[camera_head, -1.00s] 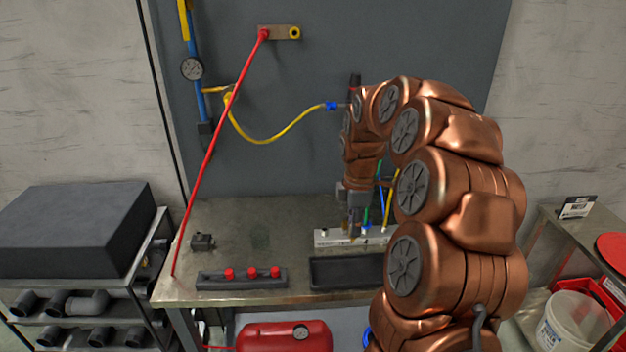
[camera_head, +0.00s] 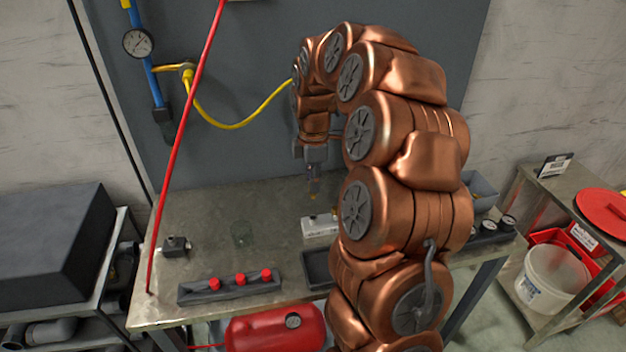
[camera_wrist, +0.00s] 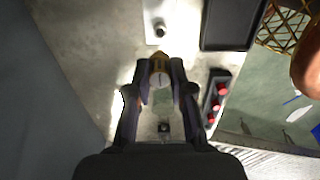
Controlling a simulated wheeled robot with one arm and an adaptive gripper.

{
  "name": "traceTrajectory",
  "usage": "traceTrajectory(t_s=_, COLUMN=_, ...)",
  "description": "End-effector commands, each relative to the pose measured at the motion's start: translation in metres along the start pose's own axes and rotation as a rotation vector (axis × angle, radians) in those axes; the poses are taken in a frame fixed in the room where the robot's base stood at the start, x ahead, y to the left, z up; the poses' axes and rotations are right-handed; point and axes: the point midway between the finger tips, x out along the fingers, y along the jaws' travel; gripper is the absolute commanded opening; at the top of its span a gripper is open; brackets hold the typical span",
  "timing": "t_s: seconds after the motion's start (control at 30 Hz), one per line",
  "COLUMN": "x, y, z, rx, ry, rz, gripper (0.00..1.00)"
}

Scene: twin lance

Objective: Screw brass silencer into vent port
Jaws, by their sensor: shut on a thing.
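My gripper (camera_head: 312,178) hangs above the metal table, over the area just behind the left end of a white manifold block (camera_head: 318,228). In the wrist view my gripper (camera_wrist: 160,70) is shut on a small brass silencer (camera_wrist: 159,60), with a pale round end facing the camera. A brass tip also shows below the fingers in the head view. The silencer is apart from the block. The block also shows in the wrist view (camera_wrist: 172,12), with a small round fitting or port (camera_wrist: 160,31) near its end. My arm hides the block's right part in the head view.
A black tray (camera_head: 318,268) lies in front of the block. A dark rack with red knobs (camera_head: 230,287) is at the front, and a small dark fitting (camera_head: 175,246) at the left. A red line (camera_head: 183,130) and a yellow hose (camera_head: 235,126) hang nearby. The table's middle left is mostly clear.

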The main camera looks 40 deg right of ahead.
Motion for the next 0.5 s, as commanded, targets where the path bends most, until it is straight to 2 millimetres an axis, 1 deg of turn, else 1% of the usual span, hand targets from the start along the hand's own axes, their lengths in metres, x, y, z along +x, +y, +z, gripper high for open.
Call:
traceTrajectory(t_s=0.17, x=0.007, y=0.0, z=0.001, rx=0.001, ry=0.0, rz=-0.001, gripper=0.0)
traceTrajectory(t_s=0.5, x=0.033, y=0.0, z=0.002, rx=0.003, ry=0.001, rz=-0.003, gripper=0.0)
